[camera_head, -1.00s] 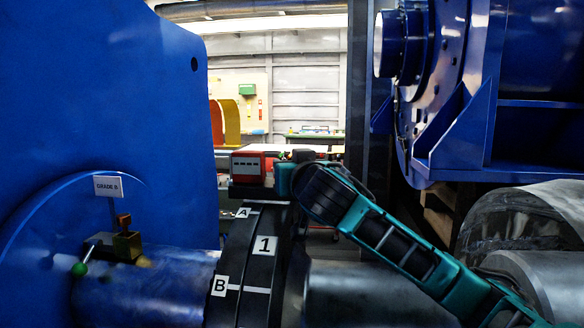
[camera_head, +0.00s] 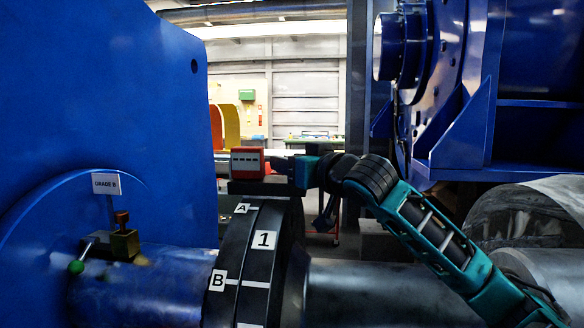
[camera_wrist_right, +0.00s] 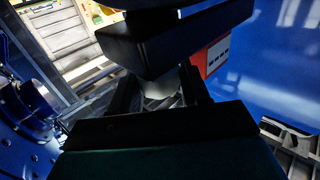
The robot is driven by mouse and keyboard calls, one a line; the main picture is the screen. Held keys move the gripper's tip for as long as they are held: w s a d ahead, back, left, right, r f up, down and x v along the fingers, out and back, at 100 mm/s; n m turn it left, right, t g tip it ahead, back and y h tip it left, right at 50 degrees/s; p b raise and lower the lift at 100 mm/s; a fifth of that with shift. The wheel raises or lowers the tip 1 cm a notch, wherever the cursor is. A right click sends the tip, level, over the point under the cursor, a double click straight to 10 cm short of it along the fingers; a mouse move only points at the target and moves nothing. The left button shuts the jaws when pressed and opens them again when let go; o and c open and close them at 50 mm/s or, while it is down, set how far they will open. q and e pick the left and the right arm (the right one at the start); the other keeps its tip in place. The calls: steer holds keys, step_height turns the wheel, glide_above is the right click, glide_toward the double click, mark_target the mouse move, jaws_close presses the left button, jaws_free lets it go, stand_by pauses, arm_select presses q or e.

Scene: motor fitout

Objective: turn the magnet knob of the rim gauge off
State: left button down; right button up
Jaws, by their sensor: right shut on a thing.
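My left gripper is not in view.
The rim carries labels A, B and 1. Large blue housings rise left and right. A grey shaft (camera_head: 375,290) runs below my right arm.

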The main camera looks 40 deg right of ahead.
steer(key=shift+f+n+y, duration=0.1)
steer(key=shift+n+y, duration=0.2)
steer(key=shift+y, duration=0.2)
steer(key=shift+a, duration=0.1)
steer(key=o, duration=1)
steer(key=shift+c, duration=0.2)
steer(key=shift+s, duration=0.1)
steer(key=shift+s+b, duration=0.4)
steer(key=shift+s, duration=0.1)
steer(key=s+b, duration=0.2)
steer(key=s, duration=0.9)
steer(key=shift+s+a+b, duration=0.35)
steer(key=shift+a, duration=0.05)
